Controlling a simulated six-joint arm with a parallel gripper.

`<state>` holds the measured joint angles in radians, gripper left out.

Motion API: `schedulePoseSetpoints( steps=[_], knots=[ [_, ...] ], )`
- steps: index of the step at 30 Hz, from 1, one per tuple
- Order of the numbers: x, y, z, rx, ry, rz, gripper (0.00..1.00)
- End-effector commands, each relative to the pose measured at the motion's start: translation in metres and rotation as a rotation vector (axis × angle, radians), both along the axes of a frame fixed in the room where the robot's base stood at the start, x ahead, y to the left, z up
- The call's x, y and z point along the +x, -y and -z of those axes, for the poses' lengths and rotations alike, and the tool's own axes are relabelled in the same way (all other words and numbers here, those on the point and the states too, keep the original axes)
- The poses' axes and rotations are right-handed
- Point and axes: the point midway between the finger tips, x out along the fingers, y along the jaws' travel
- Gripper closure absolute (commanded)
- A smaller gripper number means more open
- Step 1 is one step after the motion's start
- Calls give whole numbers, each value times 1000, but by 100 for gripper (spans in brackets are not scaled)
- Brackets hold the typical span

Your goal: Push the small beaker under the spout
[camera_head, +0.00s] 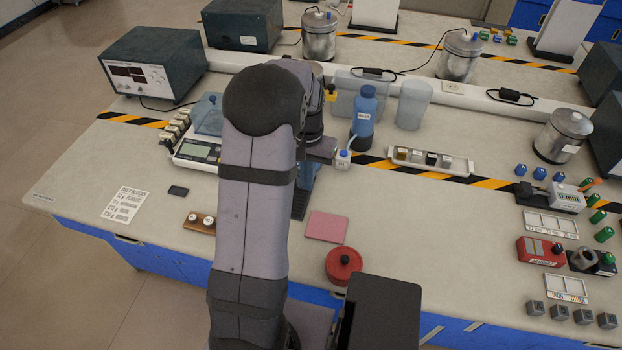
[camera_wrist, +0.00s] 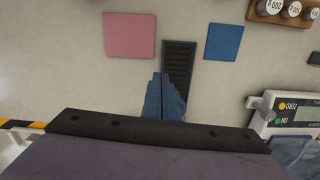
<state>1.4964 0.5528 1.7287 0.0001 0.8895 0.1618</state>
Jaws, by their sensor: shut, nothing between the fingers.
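My gripper (camera_wrist: 163,98) is shut and empty, its two blue fingers together above the bench at the near end of a black ribbed strip (camera_wrist: 180,65). In the head view the fingers (camera_head: 306,180) show partly behind my arm. A blue bottle (camera_head: 364,118) with a white label stands upright to the right of my wrist. A small white piece with a blue top (camera_head: 343,159) sits in front of the bottle; I cannot tell whether it is the spout or a separate vessel. I cannot make out the small beaker for certain in either view; my arm hides part of the bench.
A pink square (camera_head: 327,226) and a blue square (camera_wrist: 223,42) lie flat beside the strip. A red round pot (camera_head: 343,265) stands nearer. A scale (camera_head: 196,150) is left of my arm. Clear containers (camera_head: 413,105) stand behind. The bench right of the pink square is clear.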

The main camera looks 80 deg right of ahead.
Motion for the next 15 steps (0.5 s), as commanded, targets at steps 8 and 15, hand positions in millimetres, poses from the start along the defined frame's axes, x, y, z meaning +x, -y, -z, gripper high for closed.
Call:
schedulePoseSetpoints(
  steps=[8,15],
  knots=[
    [-46,72,0,-91,6,346,100],
    [-46,85,-30,-89,15,847,100]
  ],
)
